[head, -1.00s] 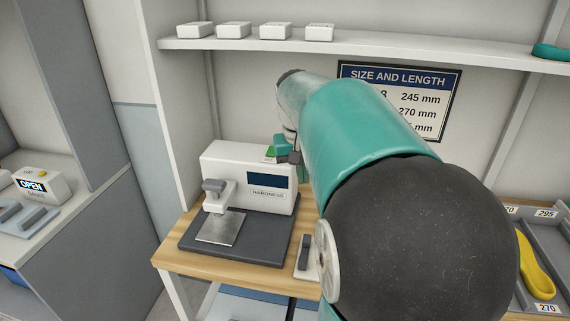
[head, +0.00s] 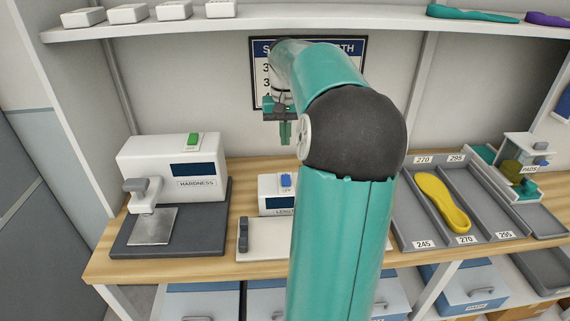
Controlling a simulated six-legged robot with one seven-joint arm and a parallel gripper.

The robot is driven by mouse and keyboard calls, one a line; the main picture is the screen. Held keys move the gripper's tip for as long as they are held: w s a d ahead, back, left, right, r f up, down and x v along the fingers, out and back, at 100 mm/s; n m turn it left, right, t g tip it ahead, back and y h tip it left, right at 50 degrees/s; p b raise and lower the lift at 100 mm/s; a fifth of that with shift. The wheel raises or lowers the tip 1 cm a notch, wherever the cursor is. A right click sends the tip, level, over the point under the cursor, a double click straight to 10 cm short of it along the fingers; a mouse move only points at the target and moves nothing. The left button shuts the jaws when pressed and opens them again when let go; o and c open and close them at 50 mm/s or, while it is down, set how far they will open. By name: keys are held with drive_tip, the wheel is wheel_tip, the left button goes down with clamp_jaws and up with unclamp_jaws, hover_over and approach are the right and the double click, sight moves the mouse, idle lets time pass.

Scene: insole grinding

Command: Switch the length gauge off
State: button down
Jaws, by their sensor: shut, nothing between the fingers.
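The length gauge (head: 262,205) is a white box on the wooden bench with a dark display and a lettered front, partly hidden by my arm. A blue switch (head: 286,180) sits on its top with a small label below it. A white base plate with a dark sliding block (head: 243,234) extends in front of it. My gripper (head: 285,140) hangs above and behind the gauge in the picture, near the wall sign, apart from the switch. Its fingers are shut and empty, pointing down.
The hardness tester (head: 172,168) with a green switch stands left on the bench (head: 100,265). A grey sorting tray (head: 405,225) with a yellow insole (head: 440,200) is at right. A shelf (head: 300,18) with white boxes runs above. A size sign (head: 350,50) hangs behind my arm.

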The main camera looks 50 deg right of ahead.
sight(285, 175)
wheel_tip(285, 175, down, 10)
idle(0.5)
drive_tip(key=shift+w+d+f, duration=0.1)
drive_tip(key=shift+f, duration=0.15)
idle(0.3)
drive_tip(key=shift+r, duration=0.1)
drive_tip(key=shift+s+a+r, duration=0.35)
drive_tip(key=shift+s+a, duration=0.2)
drive_tip(key=shift+a, duration=0.05)
wheel_tip(285, 175, up, 7)
drive_tip(key=shift+w+d+r, duration=0.15)
drive_tip(key=shift+r, duration=0.05)
idle(0.4)
